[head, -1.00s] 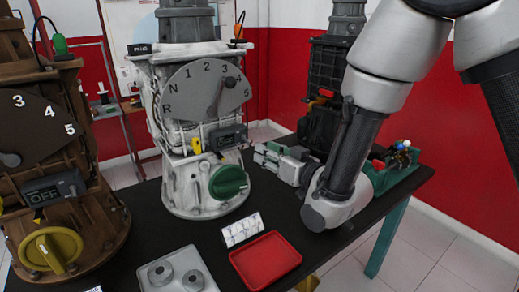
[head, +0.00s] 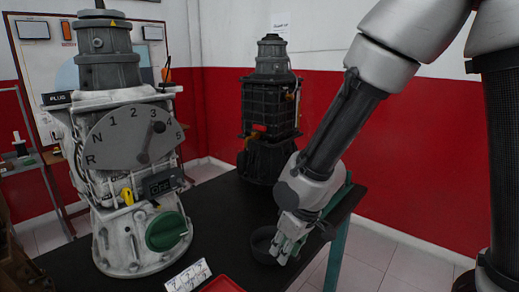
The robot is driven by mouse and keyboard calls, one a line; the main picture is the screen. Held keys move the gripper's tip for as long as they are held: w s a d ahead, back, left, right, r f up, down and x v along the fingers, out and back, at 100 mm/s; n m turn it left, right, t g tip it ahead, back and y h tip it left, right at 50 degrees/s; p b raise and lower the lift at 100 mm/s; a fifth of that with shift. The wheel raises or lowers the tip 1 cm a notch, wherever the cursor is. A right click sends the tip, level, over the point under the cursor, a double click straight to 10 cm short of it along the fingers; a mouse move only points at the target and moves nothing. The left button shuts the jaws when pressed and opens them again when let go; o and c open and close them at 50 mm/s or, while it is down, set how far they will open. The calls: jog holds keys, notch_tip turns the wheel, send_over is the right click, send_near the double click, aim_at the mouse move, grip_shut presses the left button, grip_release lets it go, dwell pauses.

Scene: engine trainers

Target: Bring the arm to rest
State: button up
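My arm reaches in from the upper right in the head view. My gripper (head: 283,250) hangs low over the right end of the black table (head: 225,215), with its pale fingers pointing down beside or over a dark round bowl (head: 261,247). The fingers are small and partly overlap in this view, so I cannot tell whether they are apart or hold anything.
A white engine trainer (head: 135,185) with a gear dial (head: 125,138) and green knob (head: 168,231) stands at the left. A black trainer (head: 270,120) stands behind. A white card (head: 188,276) and red tray (head: 222,285) lie at the front. Bare tabletop separates the trainers.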

jog(key=s+d+r+m+h, duration=0.1)
jog(key=s+d+r+m, duration=0.2)
jog(key=d+r, duration=0.4)
jog(key=s+d+r+m+t, duration=0.1)
jog(key=s+d+r, duration=0.3)
jog(key=d, duration=0.9)
jog(key=s+d+r+m+t+h, duration=0.1)
jog(key=s+d+r+m, duration=0.3)
jog(key=d+r, duration=0.5)
jog(key=shift+d+r+m+h, duration=0.3)
jog(key=shift+d+r, duration=0.1)
jog(key=shift+d, duration=0.15)
